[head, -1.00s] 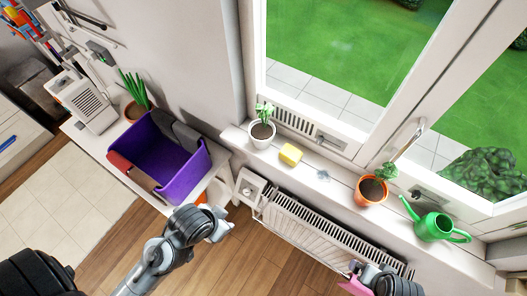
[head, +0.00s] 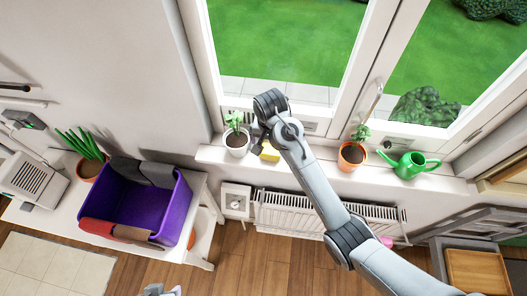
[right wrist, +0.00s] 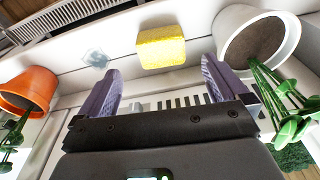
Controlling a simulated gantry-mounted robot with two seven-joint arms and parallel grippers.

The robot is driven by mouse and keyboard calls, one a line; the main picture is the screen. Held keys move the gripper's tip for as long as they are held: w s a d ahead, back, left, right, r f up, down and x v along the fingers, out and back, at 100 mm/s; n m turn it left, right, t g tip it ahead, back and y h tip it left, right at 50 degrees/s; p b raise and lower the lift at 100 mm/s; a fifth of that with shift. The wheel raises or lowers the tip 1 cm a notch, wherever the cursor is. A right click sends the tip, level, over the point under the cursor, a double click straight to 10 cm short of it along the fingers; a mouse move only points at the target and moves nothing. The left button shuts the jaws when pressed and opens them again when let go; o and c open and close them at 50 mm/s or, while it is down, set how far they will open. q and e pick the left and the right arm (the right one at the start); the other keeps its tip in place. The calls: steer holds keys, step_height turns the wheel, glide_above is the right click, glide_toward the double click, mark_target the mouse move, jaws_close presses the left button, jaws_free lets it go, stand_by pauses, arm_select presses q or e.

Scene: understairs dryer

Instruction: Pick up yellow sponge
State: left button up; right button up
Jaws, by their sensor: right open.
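The yellow sponge (head: 269,153) lies on the white windowsill (head: 320,171) between a white plant pot (head: 237,144) and an orange one. It is partly hidden by my right arm in the head view. My right gripper (right wrist: 160,88) is open and empty, with its two dark fingers pointing toward the sponge (right wrist: 161,47). The sponge sits just beyond the fingertips, roughly centred, and apart from them. In the head view my right gripper (head: 260,132) is mostly hidden behind its wrist. Only a small part of my left gripper (head: 160,291) shows at the bottom edge.
The white pot (right wrist: 254,40) stands close beside one finger. A small pale bluish item (right wrist: 95,58) and the orange pot (right wrist: 28,91) are on the other side. A green watering can (head: 411,164) stands farther right. A radiator (head: 325,212) is below the sill; a purple bin (head: 150,205) is left.

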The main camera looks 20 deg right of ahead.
mark_target(270, 149)
steer(key=shift+w+d+f, duration=0.1)
steer(key=shift+f, duration=0.65)
steer(key=shift+w+d+f, duration=0.1)
steer(key=shift+f, duration=0.65)
steer(key=f+p, duration=0.1)
steer(key=f, duration=0.1)
steer(key=f+p, duration=0.1)
steer(key=f, duration=0.1)
steer(key=shift+w+d+f+p, duration=0.1)
steer(key=shift+w+p, duration=0.25)
steer(key=shift+w, duration=0.05)
steer(key=shift+f, duration=0.45)
steer(key=c, duration=1)
steer(key=shift+o, duration=0.2)
steer(key=shift+w+r, duration=0.1)
steer(key=shift+r, duration=0.1)
